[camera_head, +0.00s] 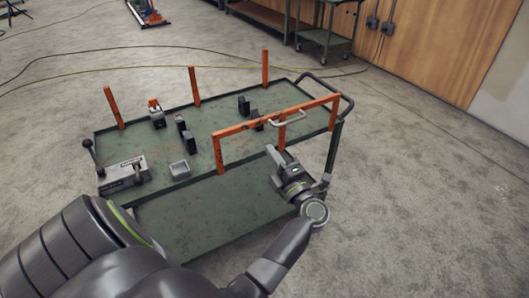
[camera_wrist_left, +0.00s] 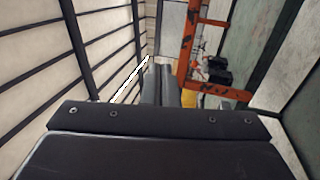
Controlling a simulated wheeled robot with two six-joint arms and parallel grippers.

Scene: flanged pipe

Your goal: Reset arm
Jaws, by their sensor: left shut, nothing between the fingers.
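My left gripper (camera_head: 273,153) is shut with nothing in it. It is in front of the near side of a green cart (camera_head: 225,122), just below the orange rail (camera_head: 240,127) on that side. A pale bent handle (camera_head: 290,119) is at the rail, a little above my fingertips in the picture. A gap shows between the fingertips and the rail. In the left wrist view my closed fingers (camera_wrist_left: 161,72) point away from the camera, with the orange rail (camera_wrist_left: 187,50) to their right. My right gripper is out of view.
On the cart are several black blocks (camera_head: 185,135), a small grey tray (camera_head: 180,170) and a grey box with a lever (camera_head: 122,176). Orange posts (camera_head: 193,87) stand along its far edge. Cables (camera_head: 110,68) lie on the floor behind. The floor at right is clear.

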